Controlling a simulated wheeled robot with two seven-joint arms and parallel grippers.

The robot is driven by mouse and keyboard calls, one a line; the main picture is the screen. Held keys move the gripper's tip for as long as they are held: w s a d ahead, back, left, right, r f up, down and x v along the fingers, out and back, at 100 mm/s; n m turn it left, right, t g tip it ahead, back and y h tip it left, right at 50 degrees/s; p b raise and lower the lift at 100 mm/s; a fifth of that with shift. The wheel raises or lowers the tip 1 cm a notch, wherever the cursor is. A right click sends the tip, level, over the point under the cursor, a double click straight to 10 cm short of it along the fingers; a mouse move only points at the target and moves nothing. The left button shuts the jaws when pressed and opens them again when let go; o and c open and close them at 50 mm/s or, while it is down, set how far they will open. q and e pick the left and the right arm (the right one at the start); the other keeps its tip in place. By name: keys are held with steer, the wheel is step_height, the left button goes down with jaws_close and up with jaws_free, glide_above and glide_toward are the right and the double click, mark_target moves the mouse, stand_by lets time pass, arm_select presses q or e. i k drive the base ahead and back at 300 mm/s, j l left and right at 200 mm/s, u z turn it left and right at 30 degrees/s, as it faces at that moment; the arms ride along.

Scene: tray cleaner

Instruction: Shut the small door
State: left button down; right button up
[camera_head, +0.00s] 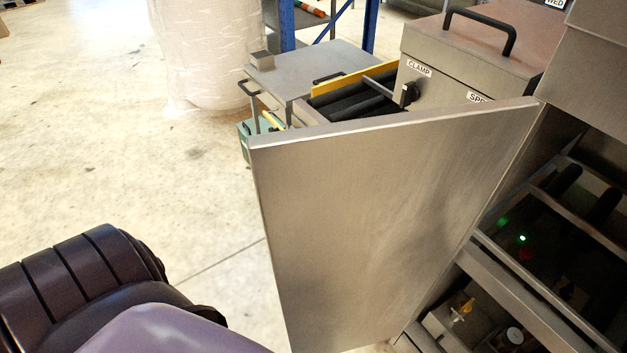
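A flat metal door (370,225) stands wide open in the middle of the head view. Its right edge is by the machine's open front, and its free edge (262,210) points left toward the open floor. To its right the machine's open compartment (540,240) shows dark rollers and a small green light. Part of my own arm fills the lower left corner, left of the door and apart from it in the picture. Neither of my grippers is in view.
Behind the door stand a metal box with a black handle (482,28) and a "CLAMP" knob (409,94), and a roller conveyor (350,98). A wrapped pallet load (215,50) stands at the back. The floor (110,130) left of the door is clear.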

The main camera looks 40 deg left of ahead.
mark_target(361, 218)
steer(key=j+z, duration=0.15)
steer(key=j, duration=0.5)
steer(key=j+z, duration=0.2)
steer(key=j, duration=0.4)
steer(key=k+j+z, duration=0.15)
steer(key=j, duration=0.5)
steer(key=j+z, duration=0.2)
steer(key=j, duration=0.45)
steer(key=z, duration=0.9)
